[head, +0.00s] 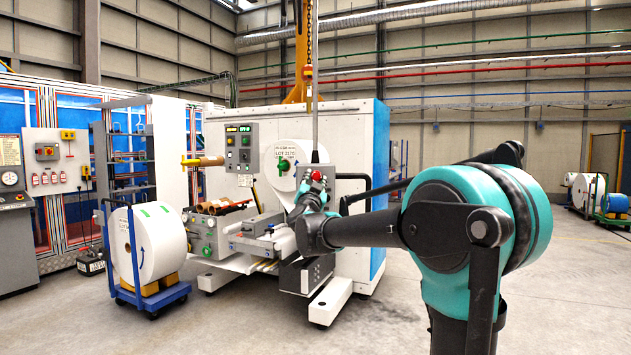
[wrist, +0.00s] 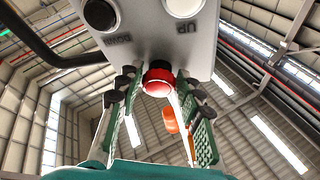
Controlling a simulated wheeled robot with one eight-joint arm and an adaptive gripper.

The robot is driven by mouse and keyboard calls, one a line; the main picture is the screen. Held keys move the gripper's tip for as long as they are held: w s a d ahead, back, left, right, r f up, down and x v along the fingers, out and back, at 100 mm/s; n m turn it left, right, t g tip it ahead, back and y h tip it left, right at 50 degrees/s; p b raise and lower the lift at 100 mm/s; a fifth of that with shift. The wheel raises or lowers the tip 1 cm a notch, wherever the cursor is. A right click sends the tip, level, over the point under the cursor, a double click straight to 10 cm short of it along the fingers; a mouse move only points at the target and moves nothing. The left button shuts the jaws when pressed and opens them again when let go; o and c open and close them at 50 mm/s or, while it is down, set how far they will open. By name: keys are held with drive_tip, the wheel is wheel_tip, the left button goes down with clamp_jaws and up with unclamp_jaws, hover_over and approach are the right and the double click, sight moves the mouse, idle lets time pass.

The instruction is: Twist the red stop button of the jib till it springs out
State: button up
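The red stop button (wrist: 157,80) sits on a dark collar at the near edge of the grey jib control box (wrist: 150,40) in the wrist view. My gripper (wrist: 159,76) has one finger on each side of the button, with the fingertips close to the box face. The gap between fingers and button is very small, and I cannot tell if the pads press on it. In the head view the red button (head: 317,175) shows small on the control box (head: 318,168), which hangs upright on a grey pole.
A white and blue machine (head: 345,130) stands right behind the box, with a dark bent bar (head: 350,178) beside it. A blue cart (head: 152,296) carries a white roll at left. A chain (head: 309,50) hangs above. Open floor lies at right.

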drive_tip(key=shift+o, duration=1.3)
drive_tip(key=shift+s, duration=0.1)
drive_tip(key=v, duration=1.2)
